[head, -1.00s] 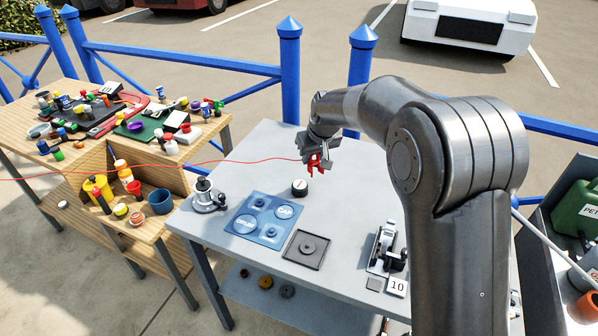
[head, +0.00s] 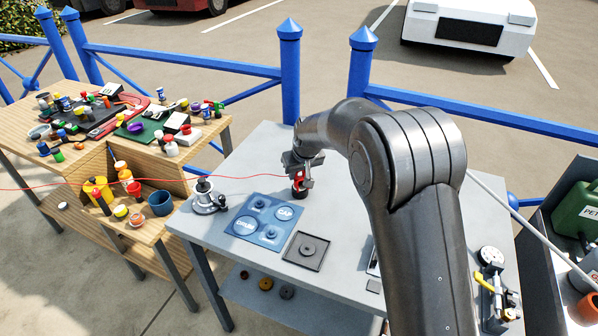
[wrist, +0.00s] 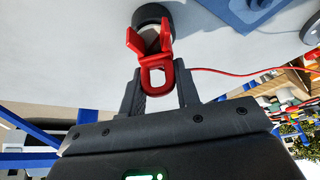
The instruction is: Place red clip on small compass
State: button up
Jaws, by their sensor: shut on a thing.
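My gripper (head: 303,165) is shut on the red clip (head: 299,179), low over the grey table. The wrist view shows the clip (wrist: 153,72) with its loop between my two fingers (wrist: 158,88) and its two flared prongs pointing away from them. The small compass (head: 299,194), a round dark disc with a pale face, is right beneath the clip. It also shows in the wrist view (wrist: 151,13), partly covered by the prongs. I cannot tell whether clip and compass touch.
A blue mat (head: 243,231) with round shapes and a dark square tray (head: 289,253) lie nearer on the table. A metal winch-like fitting (head: 205,199) stands left. A thin red line (head: 130,188) runs left. A wooden bench (head: 75,158) holds many small objects.

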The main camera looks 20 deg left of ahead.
jog(key=o, duration=0.9)
jog(key=shift+o, duration=0.2)
jog(key=v, duration=1.2)
jog(key=shift+r, duration=0.1)
